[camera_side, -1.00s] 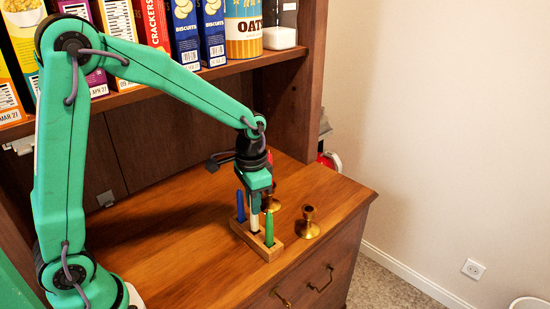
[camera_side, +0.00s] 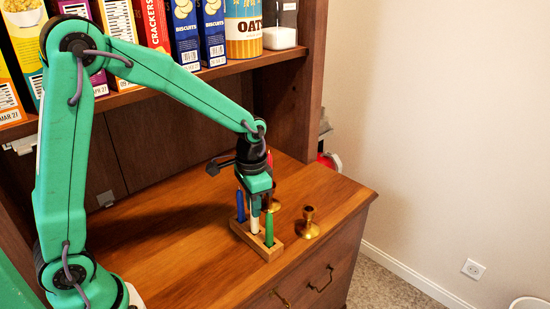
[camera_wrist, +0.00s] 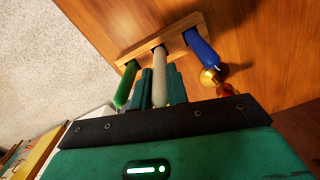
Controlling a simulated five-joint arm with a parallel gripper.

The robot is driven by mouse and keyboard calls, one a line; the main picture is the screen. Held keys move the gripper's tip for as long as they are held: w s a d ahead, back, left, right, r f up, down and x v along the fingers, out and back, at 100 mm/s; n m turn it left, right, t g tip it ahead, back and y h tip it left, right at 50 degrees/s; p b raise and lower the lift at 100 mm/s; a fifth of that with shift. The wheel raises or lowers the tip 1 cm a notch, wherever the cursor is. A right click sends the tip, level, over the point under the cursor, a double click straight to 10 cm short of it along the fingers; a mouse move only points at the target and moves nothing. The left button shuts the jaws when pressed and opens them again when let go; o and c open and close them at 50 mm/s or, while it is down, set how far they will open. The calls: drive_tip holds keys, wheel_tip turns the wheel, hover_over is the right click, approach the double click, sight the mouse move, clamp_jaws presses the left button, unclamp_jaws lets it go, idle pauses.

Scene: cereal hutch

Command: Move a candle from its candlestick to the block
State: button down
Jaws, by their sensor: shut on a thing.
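My gripper (camera_side: 261,198) is shut on the white candle (camera_wrist: 160,78), which also shows in the side view (camera_side: 254,224). The candle is upright, its lower end at the middle hole of the wooden block (camera_side: 262,249). The block also shows in the wrist view (camera_wrist: 182,37). A blue candle (camera_side: 240,206) and a green candle (camera_side: 269,229) stand in the block on either side of it. An empty brass candlestick (camera_side: 308,223) stands right of the block. Another brass candlestick (camera_side: 274,204) is partly hidden behind my gripper, with a bit of red (camera_side: 270,158) above it.
The block and candlesticks stand on a wooden cabinet top (camera_side: 180,240) near its front edge. A shelf with cereal boxes (camera_side: 183,35) and an oats canister (camera_side: 243,30) is above and behind. The cabinet top left of the block is clear.

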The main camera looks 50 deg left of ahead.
drive_tip(key=shift+f, duration=1.25)
idle(0.6)
drive_tip(key=c, duration=1.3)
unclamp_jaws()
drive_tip(key=shift+o, duration=0.5)
drive_tip(key=shift+o, duration=1.2)
drive_tip(key=shift+r, duration=0.15)
drive_tip(key=shift+r, duration=2.35)
drive_tip(key=shift+r, duration=0.15)
